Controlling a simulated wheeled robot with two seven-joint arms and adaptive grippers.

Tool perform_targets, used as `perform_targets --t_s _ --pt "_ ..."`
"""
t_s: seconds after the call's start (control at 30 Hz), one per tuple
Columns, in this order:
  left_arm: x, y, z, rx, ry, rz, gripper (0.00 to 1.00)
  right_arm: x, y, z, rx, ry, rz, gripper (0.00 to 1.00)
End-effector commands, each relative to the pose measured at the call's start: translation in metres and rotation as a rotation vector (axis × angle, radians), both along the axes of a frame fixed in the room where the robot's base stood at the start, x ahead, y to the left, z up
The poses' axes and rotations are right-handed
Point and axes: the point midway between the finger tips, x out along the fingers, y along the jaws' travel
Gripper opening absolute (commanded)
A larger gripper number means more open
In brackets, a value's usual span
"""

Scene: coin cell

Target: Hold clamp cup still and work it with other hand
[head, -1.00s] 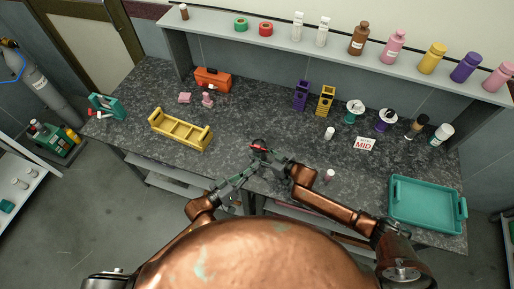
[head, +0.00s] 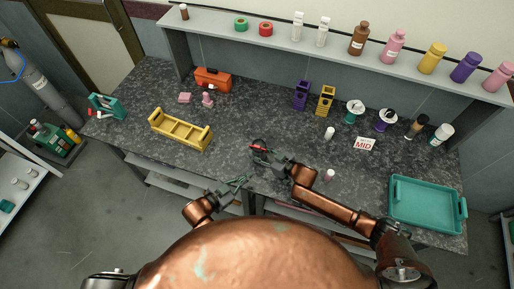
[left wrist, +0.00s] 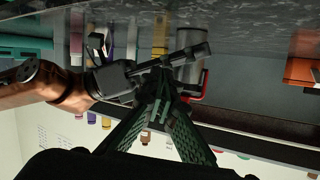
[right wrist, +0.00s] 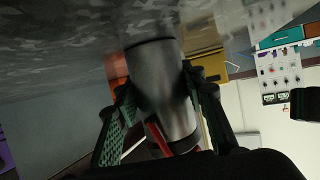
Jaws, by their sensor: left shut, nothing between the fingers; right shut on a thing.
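The clamp cup (head: 259,146) is a small grey metal cylinder with a red part, near the front middle of the bench. My right gripper (head: 273,155) is shut on it. In the right wrist view the cup (right wrist: 160,90) stands between the two green fingers, with the red part low on it. My left gripper (head: 242,181) is shut and empty, lower left of the cup at the bench's front edge. In the left wrist view its closed fingertips (left wrist: 164,78) appear in front of the cup (left wrist: 188,40); the right gripper's dark finger crosses the cup.
A teal tray (head: 427,205) is at the far right.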

Motion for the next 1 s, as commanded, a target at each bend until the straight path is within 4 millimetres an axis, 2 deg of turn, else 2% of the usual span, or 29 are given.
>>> perform_targets --t_s 0.53,0.7,1.0 --pt "0.061 -0.020 0.025 -0.001 -0.003 -0.001 0.00 0.000 0.000 0.000 0.000 0.000 0.000 0.07" --pt "0.071 -0.023 0.029 -0.002 -0.001 0.000 0.00 0.000 0.000 0.000 0.000 0.000 0.000 0.07" --pt "0.073 -0.023 0.029 -0.002 0.001 0.000 0.00 0.000 0.000 0.000 0.000 0.000 0.000 0.07"
